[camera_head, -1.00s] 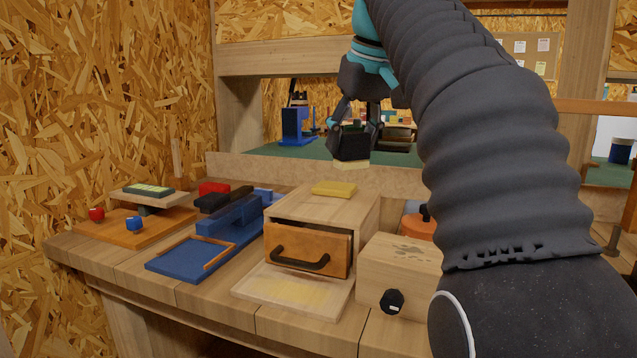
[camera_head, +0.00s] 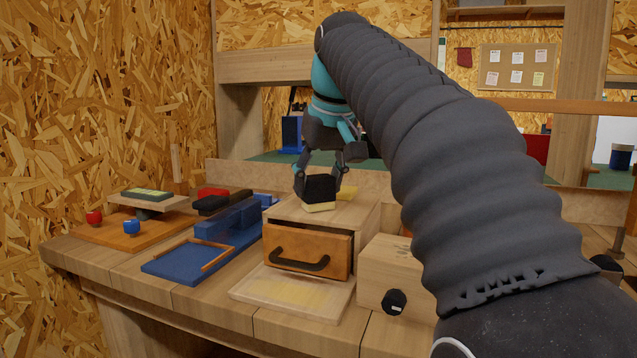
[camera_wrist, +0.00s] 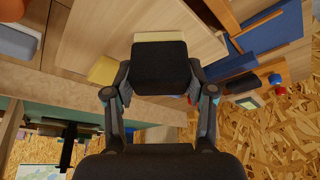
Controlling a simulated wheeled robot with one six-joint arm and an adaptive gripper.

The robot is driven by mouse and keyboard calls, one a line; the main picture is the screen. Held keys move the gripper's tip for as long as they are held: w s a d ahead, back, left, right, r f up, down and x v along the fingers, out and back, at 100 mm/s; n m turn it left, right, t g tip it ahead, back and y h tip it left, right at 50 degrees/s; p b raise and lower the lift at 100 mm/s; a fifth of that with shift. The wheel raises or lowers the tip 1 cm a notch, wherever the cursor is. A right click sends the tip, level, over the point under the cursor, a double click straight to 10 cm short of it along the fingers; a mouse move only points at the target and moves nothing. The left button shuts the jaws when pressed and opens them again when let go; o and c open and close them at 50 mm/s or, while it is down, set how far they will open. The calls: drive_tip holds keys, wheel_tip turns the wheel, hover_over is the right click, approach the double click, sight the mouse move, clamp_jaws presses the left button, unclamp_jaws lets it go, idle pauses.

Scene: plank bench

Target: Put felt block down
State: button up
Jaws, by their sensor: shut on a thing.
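The felt block is a black block with a pale cream layer underneath (camera_head: 321,189). My gripper (camera_head: 320,178) is shut on it, one finger on each side. In the head view it is over the left part of the top of a wooden drawer box (camera_head: 352,215); I cannot tell whether its underside touches the wood. The block's dark face (camera_wrist: 160,68) fills the space between my fingers in the wrist view, with the cream layer at its far edge. A yellow pad (camera_head: 347,192) lies on the box top beside the block and shows in the wrist view (camera_wrist: 103,70).
The box's drawer (camera_head: 308,249) stands slightly open above a pale tray (camera_head: 292,292). A wooden box with a black knob (camera_head: 393,301) stands at right. A blue fixture (camera_head: 190,262) and an orange board with red and blue knobs (camera_head: 125,234) are at left.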

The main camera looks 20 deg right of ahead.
drive_tip(key=shift+f, duration=0.15)
drive_tip(key=o, duration=1.3)
drive_tip(key=shift+c, duration=0.2)
drive_tip(key=shift+r, duration=0.5)
drive_tip(key=p+v, duration=0.2)
drive_tip(key=v, duration=0.9)
drive_tip(key=shift+r, duration=0.15)
drive_tip(key=shift+s, duration=0.2)
